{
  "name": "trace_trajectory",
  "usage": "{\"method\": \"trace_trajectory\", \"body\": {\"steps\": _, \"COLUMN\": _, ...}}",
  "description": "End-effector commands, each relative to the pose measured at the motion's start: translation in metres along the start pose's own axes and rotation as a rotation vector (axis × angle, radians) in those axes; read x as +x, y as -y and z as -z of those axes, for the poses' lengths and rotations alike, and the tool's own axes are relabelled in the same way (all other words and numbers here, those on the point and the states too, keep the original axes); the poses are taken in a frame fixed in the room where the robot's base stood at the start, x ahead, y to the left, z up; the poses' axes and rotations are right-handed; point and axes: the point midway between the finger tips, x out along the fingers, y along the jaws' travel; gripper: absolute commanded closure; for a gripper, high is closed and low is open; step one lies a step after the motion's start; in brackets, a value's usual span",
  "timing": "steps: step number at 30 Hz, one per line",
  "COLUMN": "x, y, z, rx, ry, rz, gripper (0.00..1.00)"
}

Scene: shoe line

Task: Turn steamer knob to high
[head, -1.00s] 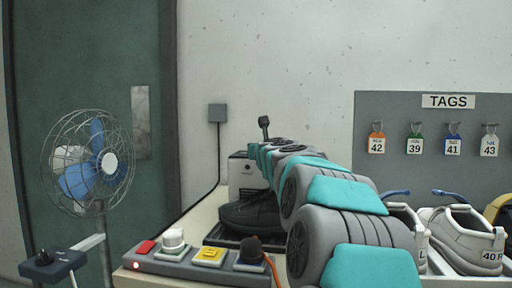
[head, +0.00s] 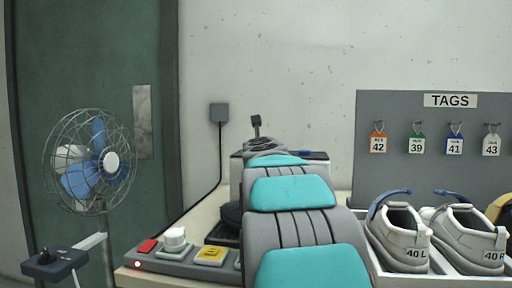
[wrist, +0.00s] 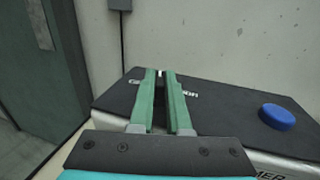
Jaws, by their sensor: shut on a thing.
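The steamer (wrist: 215,100) is a box with a black top, a pale front with partly visible lettering, and a blue cap (wrist: 276,117) on top. In the head view its top (head: 318,155) shows behind my arm. My gripper (wrist: 163,76) has green fingers reaching over the steamer's top, close together. A dark piece, apparently the steamer knob (wrist: 160,90), shows between them, and the fingers are shut on it. The knob's pointer and setting marks cannot be seen. In the head view my arm hides the gripper and the knob.
A button panel (head: 190,263) with red, white and yellow controls stands at front left. A fan (head: 93,162) is further left. White shoes (head: 400,240) stand in a tray at right, below a tags board (head: 440,120). A wall and cable are behind.

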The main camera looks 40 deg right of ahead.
Motion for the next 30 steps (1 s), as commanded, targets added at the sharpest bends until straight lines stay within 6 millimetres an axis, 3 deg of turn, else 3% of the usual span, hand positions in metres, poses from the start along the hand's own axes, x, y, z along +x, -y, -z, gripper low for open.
{"method": "trace_trajectory", "body": {"steps": 6, "x": 0.000, "y": 0.000, "z": -0.002, "rx": 0.000, "ry": 0.002, "rz": 0.000, "gripper": 1.00}}
{"method": "trace_trajectory", "body": {"steps": 7, "x": 0.000, "y": 0.000, "z": -0.002, "rx": 0.000, "ry": 0.002, "rz": -0.001, "gripper": 0.82}}
{"method": "trace_trajectory", "body": {"steps": 14, "x": 0.000, "y": 0.000, "z": -0.001, "rx": 0.000, "ry": 0.001, "rz": -0.001, "gripper": 0.56}}
{"method": "trace_trajectory", "body": {"steps": 23, "x": -0.002, "y": 0.000, "z": -0.001, "rx": 0.001, "ry": 0.001, "rz": -0.001, "gripper": 0.55}}
{"method": "trace_trajectory", "body": {"steps": 30, "x": -0.024, "y": -0.002, "z": 0.000, "rx": 0.001, "ry": 0.002, "rz": -0.004, "gripper": 0.55}}
